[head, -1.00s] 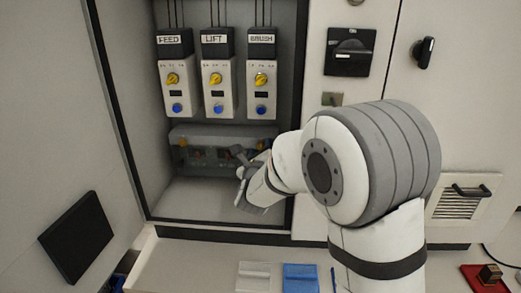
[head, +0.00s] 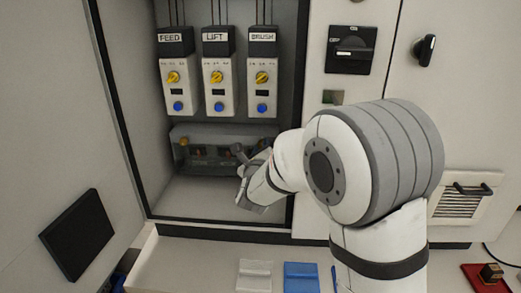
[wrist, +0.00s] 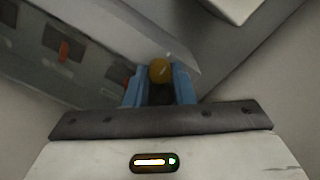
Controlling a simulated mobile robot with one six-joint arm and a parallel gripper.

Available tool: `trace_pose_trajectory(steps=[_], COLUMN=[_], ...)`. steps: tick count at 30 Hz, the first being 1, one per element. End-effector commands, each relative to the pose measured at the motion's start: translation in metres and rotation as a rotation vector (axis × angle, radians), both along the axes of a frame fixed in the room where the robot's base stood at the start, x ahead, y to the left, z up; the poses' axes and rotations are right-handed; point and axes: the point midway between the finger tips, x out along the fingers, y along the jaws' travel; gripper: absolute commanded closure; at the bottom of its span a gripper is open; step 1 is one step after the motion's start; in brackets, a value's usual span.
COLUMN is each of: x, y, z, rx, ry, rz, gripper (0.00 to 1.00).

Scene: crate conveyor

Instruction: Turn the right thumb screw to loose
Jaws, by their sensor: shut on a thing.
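The right thumb screw (wrist: 160,70) is a round brass-yellow knob. In the wrist view it sits between the two blue fingers of my gripper (wrist: 159,86), which is shut on it. In the head view my gripper (head: 250,163) is at the right end of the grey cover box (head: 215,132) low in the cabinet, and the right screw is hidden behind it. The left thumb screw (head: 184,142) shows at the box's other end. How tight the right screw is cannot be told.
Above the box hang the FEED (head: 176,87), LIFT (head: 218,87) and BRUSH (head: 263,87) modules with yellow knobs and blue buttons. The cabinet frame's right edge is close to my arm. The cabinet floor (head: 190,200) is clear.

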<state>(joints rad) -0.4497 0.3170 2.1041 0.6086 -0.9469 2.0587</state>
Motion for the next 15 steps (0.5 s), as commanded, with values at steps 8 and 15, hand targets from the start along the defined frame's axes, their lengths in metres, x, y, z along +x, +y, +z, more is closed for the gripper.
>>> trace_pose_trajectory(steps=[8, 15], x=[-0.0006, -0.0004], y=[-0.0001, -0.0005], z=[-0.0046, -0.0051], rx=[-0.138, -0.350], ry=[0.004, 0.011], rz=[0.002, 0.001], gripper=[1.00, 1.00])
